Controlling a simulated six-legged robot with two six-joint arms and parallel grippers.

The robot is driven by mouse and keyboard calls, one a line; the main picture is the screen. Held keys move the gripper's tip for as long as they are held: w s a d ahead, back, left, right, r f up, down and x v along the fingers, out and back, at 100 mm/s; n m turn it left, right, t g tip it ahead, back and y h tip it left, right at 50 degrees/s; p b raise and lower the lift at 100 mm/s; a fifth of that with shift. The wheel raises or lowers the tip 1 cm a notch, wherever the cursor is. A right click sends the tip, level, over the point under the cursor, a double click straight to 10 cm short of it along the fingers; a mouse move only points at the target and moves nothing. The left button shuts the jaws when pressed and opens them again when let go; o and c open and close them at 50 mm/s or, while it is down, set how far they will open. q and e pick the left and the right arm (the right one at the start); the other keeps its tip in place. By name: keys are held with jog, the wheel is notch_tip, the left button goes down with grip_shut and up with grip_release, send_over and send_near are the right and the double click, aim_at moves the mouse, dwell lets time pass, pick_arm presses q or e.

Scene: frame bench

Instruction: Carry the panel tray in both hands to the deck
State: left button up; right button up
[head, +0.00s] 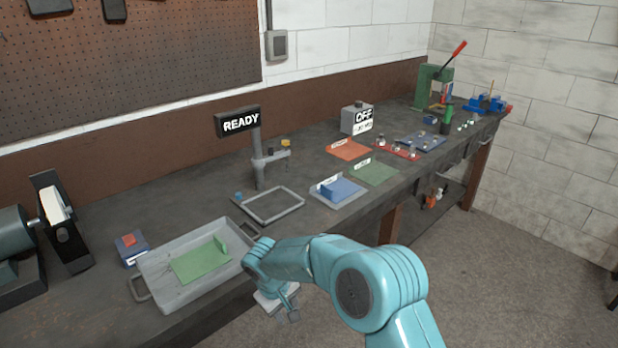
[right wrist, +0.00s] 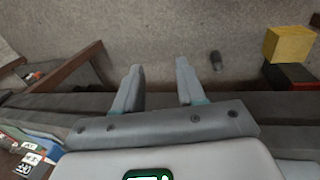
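The panel tray (head: 160,290) is a grey tray with a handle at each end, on the bench at the lower left of the head view. A green panel (head: 200,262) with a raised edge lies in it. My right gripper (head: 285,310) hangs just right of the tray, past the bench's front edge, partly hidden by my arm. In the right wrist view its two fingers (right wrist: 158,82) are apart with nothing between them. A grey-rimmed rectangular frame (head: 272,219) lies below the READY sign; I cannot tell if it is the deck. My left gripper is out of view.
A READY sign post (head: 257,160) stands behind the grey frame. A blue-and-red block (head: 131,246) sits close behind the tray. A small grey tray with a blue part (head: 340,190) and coloured mats (head: 374,172) lie farther right. A grey machine (head: 18,240) stands left.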

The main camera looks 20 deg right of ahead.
jog(key=v, duration=1.2)
jog(key=s+a+f+g+y, duration=0.15)
jog(key=s+f, duration=0.25)
jog(key=f, duration=0.6)
jog(key=s+a+f+y, duration=0.15)
jog(key=s+f, duration=0.25)
jog(key=f, duration=0.5)
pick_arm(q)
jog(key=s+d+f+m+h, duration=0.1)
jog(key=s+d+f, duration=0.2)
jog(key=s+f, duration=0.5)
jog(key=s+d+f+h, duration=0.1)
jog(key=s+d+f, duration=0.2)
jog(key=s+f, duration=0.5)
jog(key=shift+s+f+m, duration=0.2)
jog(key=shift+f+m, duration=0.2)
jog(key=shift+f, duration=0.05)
pick_arm(e)
jog(key=s+f+m+y, duration=0.1)
jog(key=s+f, duration=0.2)
jog(key=s, duration=0.3)
jog(key=s+f+m+y, duration=0.1)
jog(key=s+f+m, duration=0.1)
jog(key=s, duration=0.4)
jog(key=s+f+m+t+y, duration=0.1)
jog(key=s+f+m, duration=0.1)
jog(key=s+f, duration=0.3)
jog(key=shift+s+d, duration=0.25)
jog(key=shift+s, duration=0.85)
